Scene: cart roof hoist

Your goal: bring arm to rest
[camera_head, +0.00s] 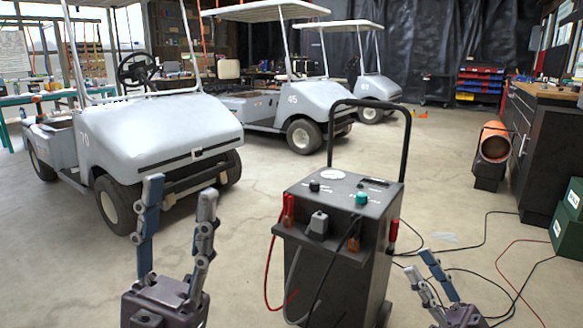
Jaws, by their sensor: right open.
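My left gripper (180,189) points upward at the lower left, in front of the nearest golf cart. Its two fingers stand apart with nothing between them. My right gripper (418,262) shows at the lower right, just right of the black charger cart. Its fingers are parted and empty, tilted up to the left. The lower parts of both arms are cut off by the bottom of the view.
The black wheeled charger (336,262) with red clamps and cables stands between my grippers. A golf cart (150,130) marked 70 is ahead left, with two more behind. Cables (480,240) lie on the floor at right, near a dark cabinet (531,150) and green boxes (569,222).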

